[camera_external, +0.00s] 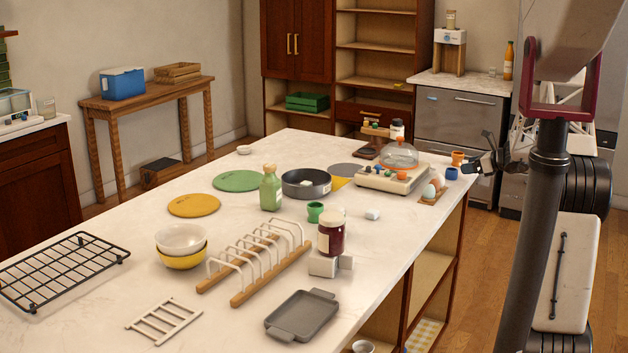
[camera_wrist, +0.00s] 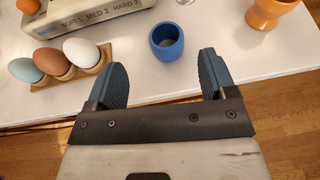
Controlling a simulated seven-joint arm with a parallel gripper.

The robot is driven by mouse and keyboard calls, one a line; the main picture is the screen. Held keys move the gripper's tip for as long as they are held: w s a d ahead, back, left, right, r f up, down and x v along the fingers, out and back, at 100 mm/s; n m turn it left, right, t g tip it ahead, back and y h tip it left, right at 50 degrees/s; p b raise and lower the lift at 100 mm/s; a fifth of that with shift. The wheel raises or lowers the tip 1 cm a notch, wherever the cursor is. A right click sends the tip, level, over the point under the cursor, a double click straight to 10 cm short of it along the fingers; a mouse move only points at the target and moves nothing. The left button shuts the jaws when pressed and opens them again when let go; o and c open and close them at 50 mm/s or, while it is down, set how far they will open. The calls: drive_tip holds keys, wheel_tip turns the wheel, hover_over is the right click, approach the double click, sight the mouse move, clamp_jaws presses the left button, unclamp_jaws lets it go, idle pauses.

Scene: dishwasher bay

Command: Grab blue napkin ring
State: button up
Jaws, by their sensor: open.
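The blue napkin ring (camera_wrist: 166,42) stands upright on the white countertop near its edge, its round opening facing up. In the external view the blue ring (camera_external: 452,173) is small, at the right edge of the island. My gripper (camera_wrist: 164,80) is open and empty in the wrist view, with its two fingers spread wide. The ring lies between and just beyond the fingertips, apart from both. In the external view my gripper (camera_external: 482,160) is beside the counter's right edge, close to the ring.
An orange cup (camera_wrist: 268,12) stands to the right of the ring. A wooden holder (camera_wrist: 75,75) with several eggs sits to the left, close to my left finger. The egg cooker base (camera_wrist: 85,18) is behind. The wooden floor (camera_wrist: 290,110) lies below the counter edge.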

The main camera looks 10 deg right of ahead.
sight(453, 170)
drive_tip(key=shift+w+d+f, duration=0.1)
drive_tip(key=shift+d+f, duration=0.05)
drive_tip(key=shift+d, duration=0.05)
drive_tip(key=shift+x, duration=1.25)
drive_tip(key=shift+x, duration=2.7)
drive_tip(key=shift+d+f, duration=0.15)
drive_tip(key=shift+d, duration=0.05)
drive_tip(key=c, duration=1)
